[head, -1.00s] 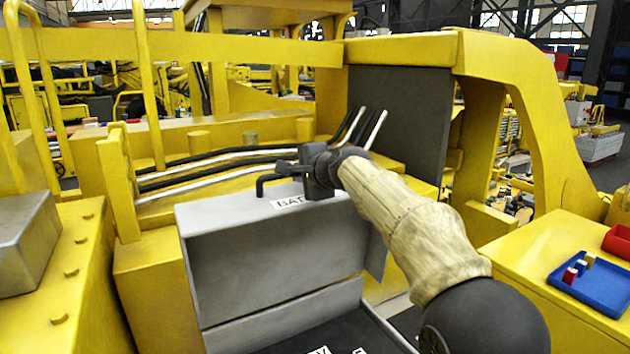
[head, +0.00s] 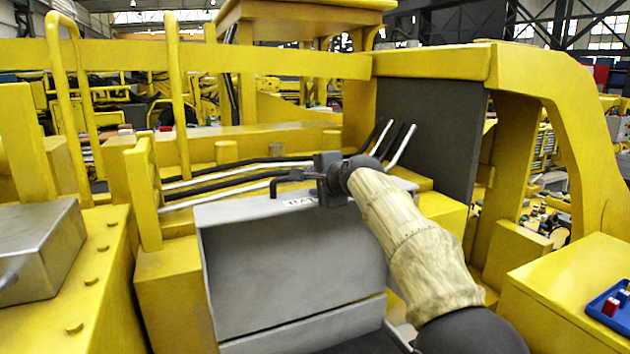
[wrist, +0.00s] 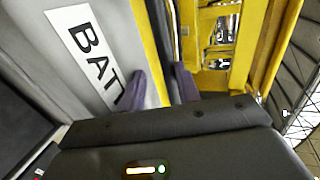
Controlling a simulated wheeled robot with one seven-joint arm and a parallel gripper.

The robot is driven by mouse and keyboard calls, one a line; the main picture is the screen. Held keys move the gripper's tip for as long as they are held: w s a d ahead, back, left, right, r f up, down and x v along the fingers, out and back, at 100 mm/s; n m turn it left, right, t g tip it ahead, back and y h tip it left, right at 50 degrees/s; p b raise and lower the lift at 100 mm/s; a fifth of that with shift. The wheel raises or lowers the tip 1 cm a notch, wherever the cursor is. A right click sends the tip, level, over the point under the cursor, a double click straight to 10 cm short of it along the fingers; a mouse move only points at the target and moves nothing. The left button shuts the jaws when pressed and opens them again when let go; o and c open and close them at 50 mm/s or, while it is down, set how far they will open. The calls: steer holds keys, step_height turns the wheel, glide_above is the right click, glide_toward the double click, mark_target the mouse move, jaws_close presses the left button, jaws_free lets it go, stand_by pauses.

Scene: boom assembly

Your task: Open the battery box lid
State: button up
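A black bar handle (head: 281,183) sticks up beside the label. My gripper (head: 302,176) is at the lid's top edge, beside the handle. In the wrist view its two purple fingertips (wrist: 161,88) stand apart, with nothing visibly clamped between them. The handle is not discernible there. The grey box's lower part (head: 310,325) shows at the bottom, its interior mostly out of view.
Cables and hoses (head: 235,172) run behind the lid. A dark upright panel (head: 425,130) and yellow frame stand at the back right. A metal box (head: 40,250) sits on a yellow ledge at left. A blue tray (head: 612,308) lies on the yellow surface at right.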

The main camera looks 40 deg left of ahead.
steer(key=shift+s+d, duration=0.1)
steer(key=shift+s+d+b, duration=0.1)
steer(key=shift+d+b, duration=0.05)
steer(key=shift+b, duration=0.3)
steer(key=b+v, duration=0.8)
steer(key=v, duration=0.8)
steer(key=shift+d+r, duration=0.3)
